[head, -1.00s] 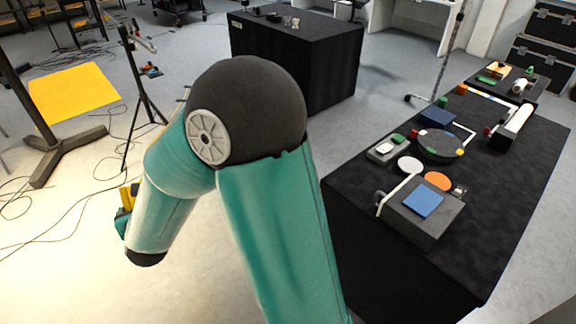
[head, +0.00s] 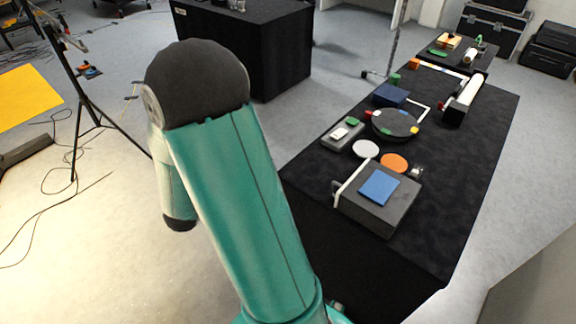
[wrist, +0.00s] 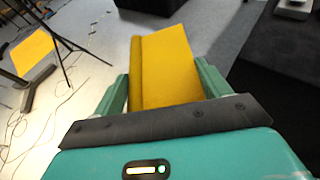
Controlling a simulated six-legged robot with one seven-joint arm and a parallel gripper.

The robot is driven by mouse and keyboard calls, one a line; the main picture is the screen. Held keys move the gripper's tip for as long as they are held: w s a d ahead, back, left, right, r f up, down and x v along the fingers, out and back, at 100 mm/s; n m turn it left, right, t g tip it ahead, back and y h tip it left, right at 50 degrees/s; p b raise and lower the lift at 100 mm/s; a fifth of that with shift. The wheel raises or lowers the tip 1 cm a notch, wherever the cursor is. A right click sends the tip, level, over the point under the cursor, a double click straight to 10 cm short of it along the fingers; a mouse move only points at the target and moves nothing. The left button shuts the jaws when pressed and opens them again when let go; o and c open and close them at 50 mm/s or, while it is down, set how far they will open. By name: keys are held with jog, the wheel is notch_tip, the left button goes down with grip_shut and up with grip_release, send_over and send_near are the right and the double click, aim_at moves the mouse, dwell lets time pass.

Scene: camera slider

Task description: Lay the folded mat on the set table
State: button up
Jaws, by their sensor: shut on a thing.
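The folded mat (wrist: 168,68) is yellow and sits between the two green fingers of my gripper (wrist: 162,82) in the wrist view. The gripper is shut on it and the mat sticks out ahead, above the floor. In the head view my arm hides the gripper and the mat. A long table with a black cloth (head: 466,190) stands to the right in the head view, set with many objects. My gripper is apart from it, on its left side. A dark surface (wrist: 283,60) shows at the right of the wrist view.
On the long table are a grey box (head: 400,205) with a blue pad (head: 379,187), a round dark turntable (head: 394,123) and an orange disc (head: 394,162). Another black table (head: 265,50) stands behind.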

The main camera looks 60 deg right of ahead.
jog(key=s+d+f+m+g+h, duration=0.2)
jog(key=s+d+m+g, duration=0.75)
jog(key=s+d, duration=1.05)
send_over(309, 170)
jog(key=shift+n, duration=0.45)
jog(key=f, duration=0.5)
jog(key=a+f, duration=0.1)
jog(key=f, duration=0.2)
jog(key=shift+s+f, duration=0.15)
jog(key=shift+d+f, duration=0.4)
jog(key=shift+f, duration=0.1)
notch_tip(309, 170, down, 3)
jog(key=o, duration=1)
jog(key=shift+f, duration=0.1)
